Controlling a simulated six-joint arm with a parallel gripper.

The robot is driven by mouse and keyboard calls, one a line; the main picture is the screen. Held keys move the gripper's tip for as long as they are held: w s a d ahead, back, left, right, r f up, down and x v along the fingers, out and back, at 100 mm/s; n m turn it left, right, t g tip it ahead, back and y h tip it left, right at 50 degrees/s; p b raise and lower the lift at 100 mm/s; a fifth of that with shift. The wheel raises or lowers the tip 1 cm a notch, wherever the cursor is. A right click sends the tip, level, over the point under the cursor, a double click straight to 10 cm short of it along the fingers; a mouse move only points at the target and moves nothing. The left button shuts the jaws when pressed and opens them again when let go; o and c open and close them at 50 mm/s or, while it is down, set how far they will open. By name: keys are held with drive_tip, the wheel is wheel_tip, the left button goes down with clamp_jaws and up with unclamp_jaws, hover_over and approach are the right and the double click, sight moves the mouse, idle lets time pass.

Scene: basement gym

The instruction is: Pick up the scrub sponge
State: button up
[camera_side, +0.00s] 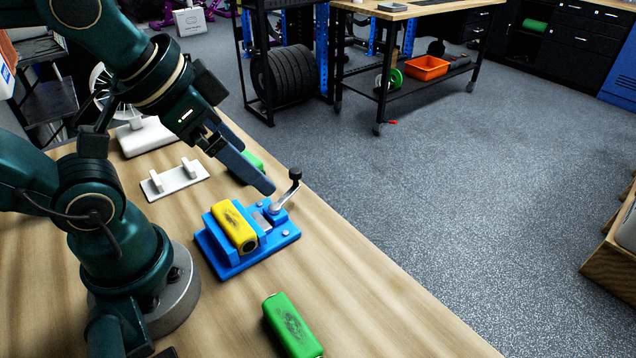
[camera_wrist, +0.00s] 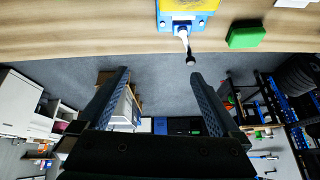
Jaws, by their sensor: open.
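My gripper (camera_side: 262,182) is raised above the far part of the wooden table; in the wrist view its two fingers (camera_wrist: 160,74) stand wide apart with nothing between them. A green block (camera_side: 252,161) lies on the table behind my gripper, partly hidden by it; it also shows whole in the wrist view (camera_wrist: 246,36). Another green block with dark scuffs (camera_side: 292,324) lies near the table's front edge. A yellow block with a dark scuff (camera_side: 234,226) sits in a blue vise (camera_side: 283,236). I cannot tell which block is the scrub sponge.
The vise has a crank with a black knob (camera_side: 295,174) standing up near my gripper. A white bracket with two posts (camera_side: 175,180) lies left of it. The wooden table (camera_side: 360,300) is bare right of the vise. Beyond its edge is grey floor (camera_side: 440,200).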

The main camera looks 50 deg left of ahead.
drive_tip(key=w+a+f+g+y, duration=0.1)
drive_tip(key=w+a+g, duration=0.2)
drive_tip(key=w+a, duration=0.6)
drive_tip(key=a+f+n+g, duration=0.1)
drive_tip(key=a+f, duration=0.2)
drive_tip(key=a, duration=0.1)
drive_tip(key=a+f+g, duration=0.1)
drive_tip(key=a+f, duration=0.3)
drive_tip(key=a+f+n+g+h, duration=0.1)
drive_tip(key=a+f, duration=0.2)
drive_tip(key=a, duration=0.1)
drive_tip(key=shift+s+f+n, duration=0.3)
drive_tip(key=shift+s+f, duration=0.05)
drive_tip(key=shift+f, duration=0.05)
drive_tip(key=shift+s+f, duration=0.1)
drive_tip(key=shift+f, duration=2.35)
drive_tip(key=c, duration=0.9)
